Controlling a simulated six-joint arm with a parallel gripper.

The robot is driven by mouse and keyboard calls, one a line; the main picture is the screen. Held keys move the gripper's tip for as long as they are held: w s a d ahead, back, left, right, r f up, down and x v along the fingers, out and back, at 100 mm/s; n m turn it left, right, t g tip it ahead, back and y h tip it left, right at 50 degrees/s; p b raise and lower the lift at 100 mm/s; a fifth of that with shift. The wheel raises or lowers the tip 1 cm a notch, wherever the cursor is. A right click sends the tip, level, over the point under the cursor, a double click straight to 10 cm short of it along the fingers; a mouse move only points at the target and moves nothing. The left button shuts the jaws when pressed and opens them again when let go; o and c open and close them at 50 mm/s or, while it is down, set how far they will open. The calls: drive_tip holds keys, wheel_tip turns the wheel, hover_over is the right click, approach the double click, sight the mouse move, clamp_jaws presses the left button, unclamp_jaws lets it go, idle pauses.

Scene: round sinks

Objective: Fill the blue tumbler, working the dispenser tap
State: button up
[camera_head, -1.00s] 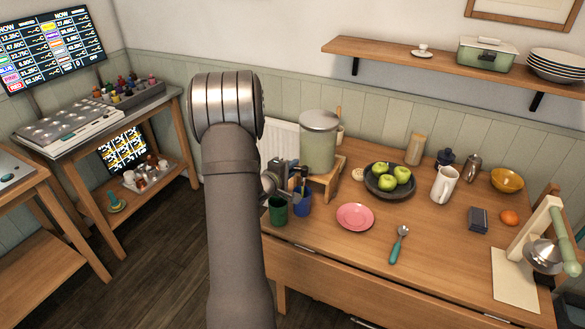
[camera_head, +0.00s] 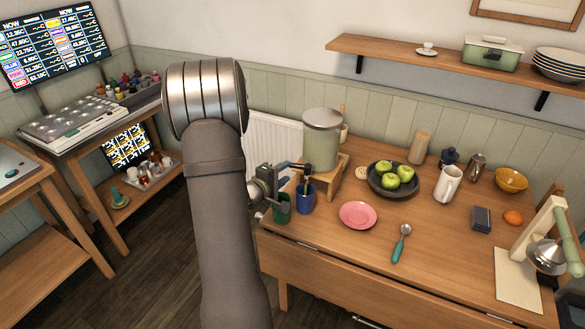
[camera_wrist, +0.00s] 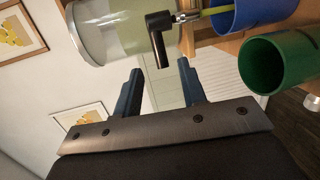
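The dispenser (camera_head: 322,145) is a pale green jar with a grey lid on a wooden stand; it also shows in the wrist view (camera_wrist: 125,25). Its black tap (camera_wrist: 158,40) has a metal nozzle. The blue tumbler (camera_head: 305,203) stands below the tap and shows partly in the wrist view (camera_wrist: 245,14). A yellow-green streak, looking like liquid, runs from the nozzle into it; the level inside is hidden. My gripper (camera_wrist: 160,67) is open and empty. The black tap handle's end appears between its fingertips in the wrist view; contact cannot be told.
A green tumbler (camera_head: 281,210) stands left of the blue one, close to my gripper. A pink plate (camera_head: 357,215), a spoon (camera_head: 401,245) and a dark bowl of green apples (camera_head: 380,188) lie to the right.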

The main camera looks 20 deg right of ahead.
drive_tip(key=v, duration=1)
drive_tip(key=shift+s+a, duration=0.2)
drive_tip(key=shift+a, duration=0.05)
drive_tip(key=shift+r, duration=0.1)
idle(6.7)
